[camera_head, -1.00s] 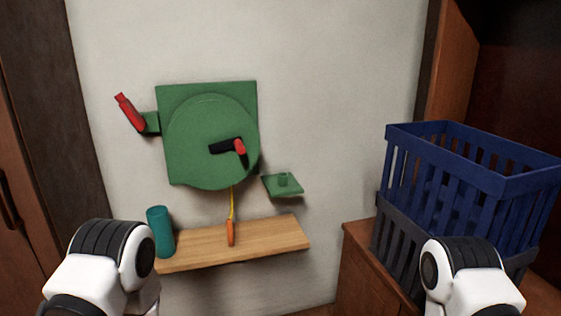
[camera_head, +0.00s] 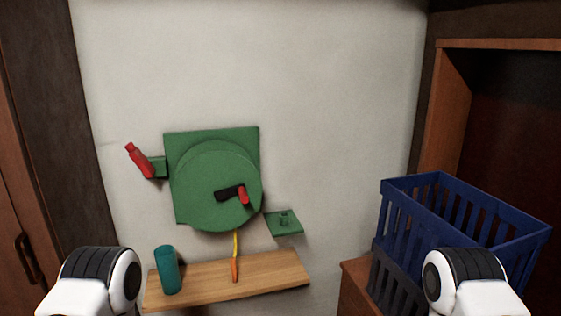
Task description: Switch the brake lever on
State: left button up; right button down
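A green wall-mounted device (camera_head: 190,207) has a round drum on a square plate. A red lever (camera_head: 138,160) sticks up and leans left from a small green bracket (camera_head: 159,167) on the device's left side. A black crank arm with a red knob (camera_head: 243,195) is on the drum's front. I cannot tell from its looks alone which one is the brake lever. Both my arms show at the bottom left and bottom right, below the device and apart from it. Neither gripper's fingers are in view.
A wooden shelf (camera_head: 215,278) below the device holds a teal cylinder (camera_head: 167,270). A yellow cord with an orange end (camera_head: 235,270) hangs down to it. A small green ledge (camera_head: 283,229) is right of the drum. Blue crates (camera_head: 480,229) stand at the right. The wall above is clear.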

aim_at(136, 154)
jog(key=u, duration=1.45)
jog(key=i+j, duration=0.15)
jog(key=i, duration=0.35)
jog(key=i+j+u, duration=0.15)
jog(key=i, duration=0.4)
